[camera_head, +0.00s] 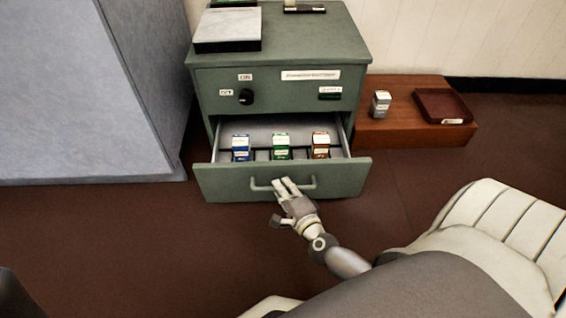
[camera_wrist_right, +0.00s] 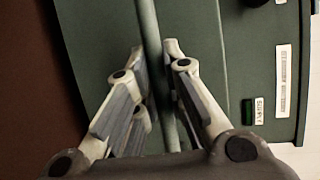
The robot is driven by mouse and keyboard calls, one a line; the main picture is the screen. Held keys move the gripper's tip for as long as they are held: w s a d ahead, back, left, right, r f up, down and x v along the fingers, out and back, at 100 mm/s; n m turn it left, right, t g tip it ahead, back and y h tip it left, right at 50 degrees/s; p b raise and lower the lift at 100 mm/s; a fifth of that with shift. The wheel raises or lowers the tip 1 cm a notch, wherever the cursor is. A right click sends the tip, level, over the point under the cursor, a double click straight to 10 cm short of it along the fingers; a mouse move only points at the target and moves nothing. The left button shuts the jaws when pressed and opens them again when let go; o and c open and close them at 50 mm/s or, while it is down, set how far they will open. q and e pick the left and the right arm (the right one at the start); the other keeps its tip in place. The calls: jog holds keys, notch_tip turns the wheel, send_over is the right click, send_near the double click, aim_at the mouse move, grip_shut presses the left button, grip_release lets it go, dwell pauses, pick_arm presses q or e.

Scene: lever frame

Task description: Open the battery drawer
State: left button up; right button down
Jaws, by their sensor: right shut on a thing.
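The battery drawer (camera_head: 220,183) is the lower drawer of a green cabinet (camera_head: 290,105). It stands well out from the cabinet, so its inside shows. A blue box (camera_head: 240,148), a green box (camera_head: 281,147) and an orange-brown box (camera_head: 320,146) stand inside it. The drawer has a bar handle (camera_head: 310,182) on its front. My right gripper (camera_head: 284,184) is at the middle of this handle. In the right wrist view, the handle bar (camera_wrist_right: 152,50) runs between the two fingers (camera_wrist_right: 158,85), which are shut on it. My left gripper is not in view.
A low wooden bench (camera_head: 400,132) at the right holds a small white-grey box (camera_head: 381,104) and a dark red tray (camera_head: 443,106). A large grey block (camera_head: 80,90) stands at the left. The floor in front of the drawer is clear.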

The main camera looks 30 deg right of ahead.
jog(key=shift+s+a, duration=0.4)
jog(key=shift+s, duration=0.2)
jog(key=c, duration=1.8)
grip_release()
jog(key=shift+o, duration=0.2)
